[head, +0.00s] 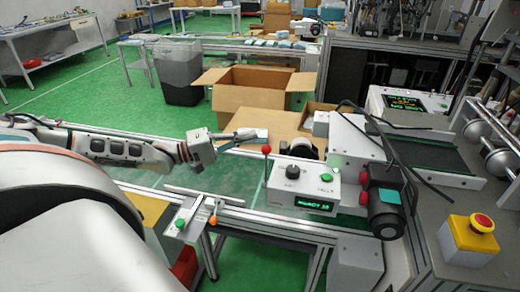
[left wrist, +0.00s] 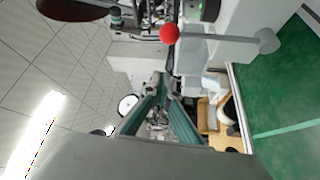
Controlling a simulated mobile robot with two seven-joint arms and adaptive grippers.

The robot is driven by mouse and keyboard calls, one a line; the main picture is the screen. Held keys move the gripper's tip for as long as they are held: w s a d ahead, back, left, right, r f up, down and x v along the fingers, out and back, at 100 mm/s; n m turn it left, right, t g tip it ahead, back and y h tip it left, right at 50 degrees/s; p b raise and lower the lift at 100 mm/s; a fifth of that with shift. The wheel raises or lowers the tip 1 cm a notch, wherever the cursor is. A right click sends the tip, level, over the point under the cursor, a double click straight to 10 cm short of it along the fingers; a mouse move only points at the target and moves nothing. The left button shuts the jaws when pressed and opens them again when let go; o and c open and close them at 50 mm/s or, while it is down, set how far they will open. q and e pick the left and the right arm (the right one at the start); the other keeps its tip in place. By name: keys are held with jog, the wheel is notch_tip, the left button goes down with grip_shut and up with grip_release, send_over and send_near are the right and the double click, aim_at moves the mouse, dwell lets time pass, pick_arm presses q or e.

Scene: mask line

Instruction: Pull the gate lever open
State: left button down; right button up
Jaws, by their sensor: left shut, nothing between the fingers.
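The gate lever is a thin upright rod with a red ball (head: 266,149) on top, left of the control box (head: 304,185). In the left wrist view the red ball (left wrist: 169,33) shows near the top middle, with a grey rod reaching right from it. My left gripper (head: 258,137) comes in from the left; its tips appear just behind and above the ball in the head view. Its fingers (left wrist: 163,92) are shut and empty. They look apart from the ball, though the exact gap is hard to tell. My right gripper is in neither view.
The control box has a black knob, a green button and a green display. A small plate with green and orange knobs (head: 213,220) sits on the front rail. A red emergency button (head: 481,223) is at the right. An open cardboard box (head: 250,95) stands behind my left gripper.

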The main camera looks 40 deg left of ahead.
pick_arm(q)
jog(key=s+d+f+m+h, duration=0.2)
jog(key=s+d+m+h, duration=0.1)
jog(key=s+m, duration=0.3)
jog(key=s+d+f+m+h, duration=0.3)
jog(key=s+d+m, duration=0.3)
jog(key=shift+d+f+m+g+h+p, duration=0.25)
jog(key=shift+d+m+g+h+p, duration=0.05)
jog(key=shift+g+h, duration=0.1)
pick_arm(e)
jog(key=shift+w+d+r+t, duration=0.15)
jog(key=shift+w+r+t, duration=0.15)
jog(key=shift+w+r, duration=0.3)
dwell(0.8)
